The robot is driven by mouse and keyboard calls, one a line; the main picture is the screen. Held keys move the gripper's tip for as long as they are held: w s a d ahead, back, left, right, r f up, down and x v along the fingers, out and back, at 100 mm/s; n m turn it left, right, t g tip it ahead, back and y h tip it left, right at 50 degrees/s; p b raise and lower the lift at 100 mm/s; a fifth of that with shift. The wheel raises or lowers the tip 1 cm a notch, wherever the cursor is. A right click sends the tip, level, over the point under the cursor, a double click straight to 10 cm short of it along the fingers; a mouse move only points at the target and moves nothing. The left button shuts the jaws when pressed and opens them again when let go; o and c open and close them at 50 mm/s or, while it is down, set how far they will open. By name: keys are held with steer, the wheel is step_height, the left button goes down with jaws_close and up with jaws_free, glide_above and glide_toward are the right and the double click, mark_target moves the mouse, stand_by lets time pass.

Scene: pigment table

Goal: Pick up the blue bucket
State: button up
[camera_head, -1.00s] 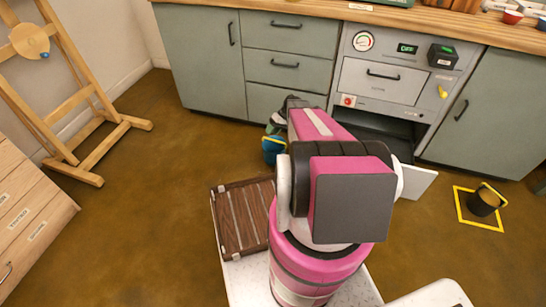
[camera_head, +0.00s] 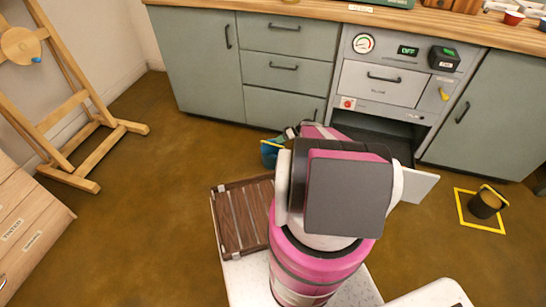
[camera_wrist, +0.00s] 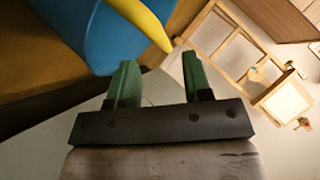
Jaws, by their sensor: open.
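The blue bucket (camera_head: 268,156) stands on the brown floor before the grey-green cabinets, partly hidden behind my arm in the head view. In the wrist view the bucket (camera_wrist: 108,38) is large and close at the upper left, with its yellow handle (camera_wrist: 146,22) slanting across its near side. My gripper (camera_wrist: 160,62) has two green fingers spread apart with nothing between them. The handle's lower end is just past the fingertips in the picture; I cannot tell whether anything touches. My arm hides most of the gripper in the head view.
Cabinets (camera_head: 288,75) and an oven-like unit with an open lower bay (camera_head: 380,135) line the back. A black bucket (camera_head: 485,204) stands in a yellow floor square at right. A wooden easel (camera_head: 75,125) stands left. The floor between is clear.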

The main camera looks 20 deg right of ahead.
steer(key=shift+x, duration=2.75)
steer(key=shift+s+a+r, duration=0.1)
steer(key=shift+s, duration=0.05)
jaws_close()
